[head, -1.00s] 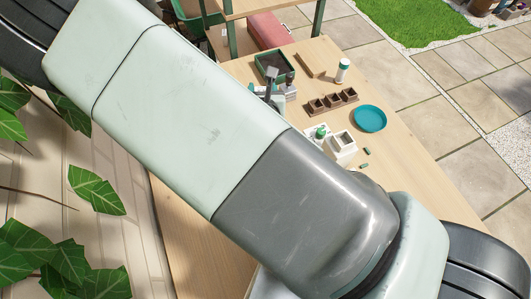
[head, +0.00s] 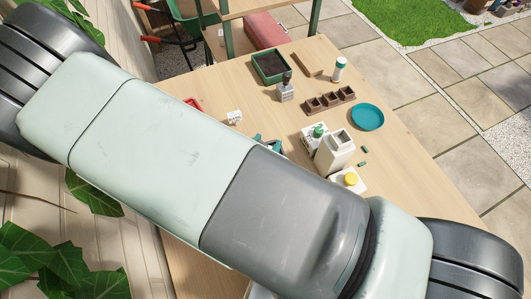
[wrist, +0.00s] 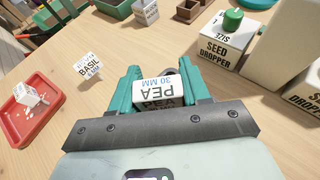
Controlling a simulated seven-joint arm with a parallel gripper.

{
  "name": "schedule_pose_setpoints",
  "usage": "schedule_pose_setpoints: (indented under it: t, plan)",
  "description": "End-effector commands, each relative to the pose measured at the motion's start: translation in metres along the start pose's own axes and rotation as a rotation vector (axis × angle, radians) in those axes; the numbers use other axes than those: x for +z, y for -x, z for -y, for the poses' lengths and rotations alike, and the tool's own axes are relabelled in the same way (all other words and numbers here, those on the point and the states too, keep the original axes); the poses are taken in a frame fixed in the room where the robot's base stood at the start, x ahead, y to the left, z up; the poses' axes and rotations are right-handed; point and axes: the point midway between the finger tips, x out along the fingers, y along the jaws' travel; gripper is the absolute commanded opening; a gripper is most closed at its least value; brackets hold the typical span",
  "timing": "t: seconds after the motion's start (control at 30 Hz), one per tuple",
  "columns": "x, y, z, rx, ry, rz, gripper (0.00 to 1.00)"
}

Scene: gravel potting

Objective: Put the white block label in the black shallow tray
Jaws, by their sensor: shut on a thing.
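My gripper (wrist: 156,90) has teal fingers shut on a white block label (wrist: 152,91) reading "PEA 30 MM", seen in the wrist view. I cannot make out a black shallow tray in either view.
A red tray (wrist: 20,128) with a white block in it lies at the left. White cartons (wrist: 218,40) marked "SEED DROPPER" stand close on the right.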

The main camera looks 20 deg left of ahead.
Motion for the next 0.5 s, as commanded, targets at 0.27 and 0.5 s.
schedule_pose_setpoints:
  t: [0.27, 0.5]
  plan:
    - [-0.035, -0.015, 0.001, -0.001, 0.002, 0.000, 0.18]
    - [-0.039, -0.017, 0.000, 0.000, 0.000, 0.000, 0.18]
